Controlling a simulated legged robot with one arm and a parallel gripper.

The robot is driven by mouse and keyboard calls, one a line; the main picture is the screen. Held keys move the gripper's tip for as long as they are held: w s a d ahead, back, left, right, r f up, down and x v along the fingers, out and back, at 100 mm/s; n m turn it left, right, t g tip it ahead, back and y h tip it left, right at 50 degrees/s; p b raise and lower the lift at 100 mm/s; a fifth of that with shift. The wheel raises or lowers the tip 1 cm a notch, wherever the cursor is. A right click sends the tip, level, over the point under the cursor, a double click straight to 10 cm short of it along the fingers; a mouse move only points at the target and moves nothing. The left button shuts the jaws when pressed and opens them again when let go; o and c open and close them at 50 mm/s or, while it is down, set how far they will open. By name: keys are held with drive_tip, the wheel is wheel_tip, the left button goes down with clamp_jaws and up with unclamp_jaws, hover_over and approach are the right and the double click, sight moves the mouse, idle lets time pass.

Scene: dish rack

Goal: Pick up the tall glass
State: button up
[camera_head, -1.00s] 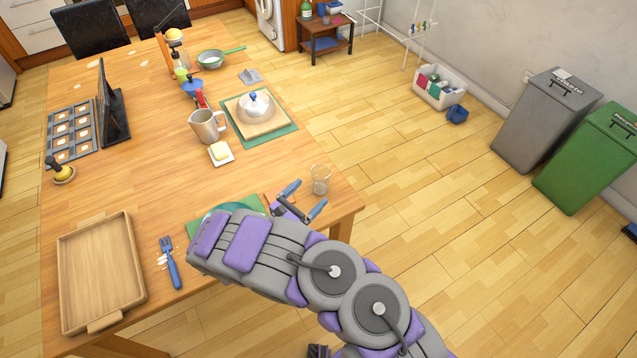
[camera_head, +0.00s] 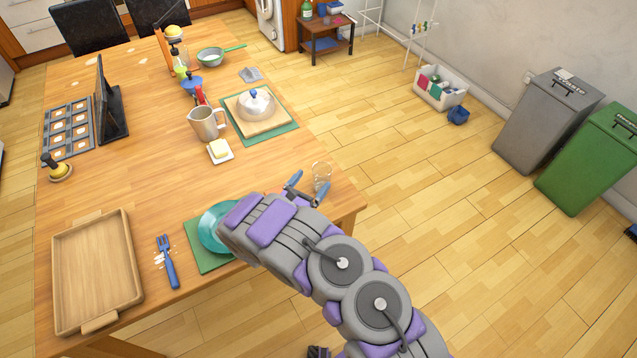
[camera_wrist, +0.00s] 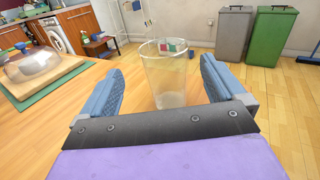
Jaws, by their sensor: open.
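The tall glass (camera_head: 321,177) is clear and stands upright near the right edge of the wooden table. My gripper (camera_head: 308,189) is open, with its two blue fingers low over the table just in front of the glass. In the wrist view the glass (camera_wrist: 165,75) stands ahead, roughly midway between the open fingers of my gripper (camera_wrist: 160,85), with a gap on each side. Its base is partly hidden behind the dark gripper bar.
A teal plate (camera_head: 211,230) on a green mat (camera_head: 203,258) lies left of my arm. A blue fork (camera_head: 167,262) and wooden tray (camera_head: 97,270) lie farther left. A butter dish (camera_head: 220,151), metal pitcher (camera_head: 206,122) and domed lid (camera_head: 256,102) stand behind. The table edge is close to the glass.

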sight(327, 164)
drive_tip(key=shift+w+d+r, duration=0.15)
drive_tip(key=shift+w+d, duration=0.25)
drive_tip(key=shift+d, duration=0.4)
drive_tip(key=x, duration=0.2)
drive_tip(key=b+x, duration=0.1)
drive_tip(key=x, duration=0.1)
drive_tip(key=shift+a+r+b, duration=0.1)
drive_tip(key=shift+a+b, duration=0.15)
drive_tip(key=shift+b, duration=0.05)
drive_tip(key=shift+w, duration=0.45)
drive_tip(key=shift+d+r, duration=0.1)
drive_tip(key=shift+d, duration=0.25)
drive_tip(key=c, duration=0.4)
drive_tip(key=shift+a, duration=0.3)
drive_tip(key=c, duration=0.6)
drive_tip(key=shift+d, duration=0.15)
drive_tip(key=c, duration=0.6)
